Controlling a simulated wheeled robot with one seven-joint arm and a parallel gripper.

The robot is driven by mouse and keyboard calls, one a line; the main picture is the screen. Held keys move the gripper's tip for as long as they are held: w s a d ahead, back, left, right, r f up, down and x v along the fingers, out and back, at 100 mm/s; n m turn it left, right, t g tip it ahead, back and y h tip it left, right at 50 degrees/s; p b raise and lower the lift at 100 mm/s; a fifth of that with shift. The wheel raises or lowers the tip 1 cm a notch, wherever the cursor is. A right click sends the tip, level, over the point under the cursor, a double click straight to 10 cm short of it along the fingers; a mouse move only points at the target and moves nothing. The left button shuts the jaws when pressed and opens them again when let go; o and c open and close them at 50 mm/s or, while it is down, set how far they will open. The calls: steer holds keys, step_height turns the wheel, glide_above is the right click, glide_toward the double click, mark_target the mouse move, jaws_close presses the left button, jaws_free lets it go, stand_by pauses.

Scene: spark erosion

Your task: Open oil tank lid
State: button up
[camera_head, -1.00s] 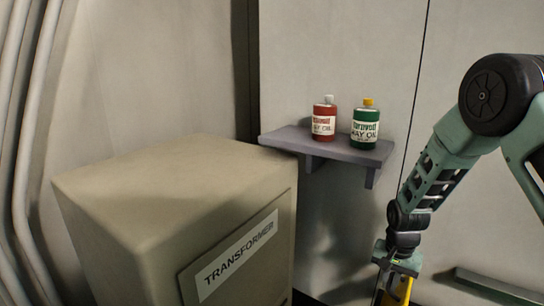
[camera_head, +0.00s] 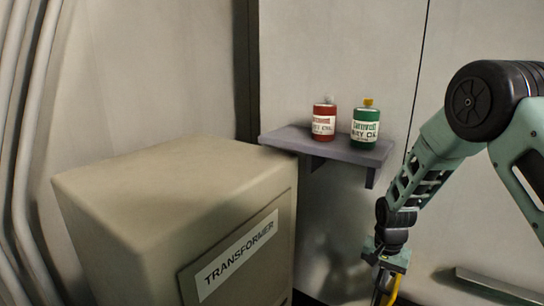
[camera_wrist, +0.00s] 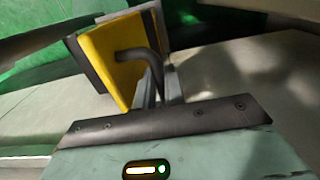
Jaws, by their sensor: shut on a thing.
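In the wrist view, my gripper (camera_wrist: 150,68) is shut on a dark bent bar (camera_wrist: 130,53), which looks like a handle. Whether the bar belongs to the oil tank lid does not show. No whole lid or tank can be made out, and the head view does not reach below my gripper.
A beige transformer box (camera_head: 130,190) fills the lower left. A grey wall shelf (camera_head: 300,141) holds a red oil bottle (camera_head: 324,125) and a green oil bottle (camera_head: 365,126). Pipes (camera_head: 30,130) run down the left wall. A grey ledge (camera_head: 490,285) lies low at the right.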

steer(key=shift+w+a+f, duration=0.2)
steer(key=shift+w+a, duration=0.15)
steer(key=shift+a, duration=0.15)
steer(key=shift+w+a+f, duration=0.15)
steer(key=shift+w+a, duration=0.15)
steer(key=shift+a, duration=0.15)
steer(key=o, duration=0.7)
steer(key=shift+c, duration=0.2)
steer(key=shift+r, duration=0.1)
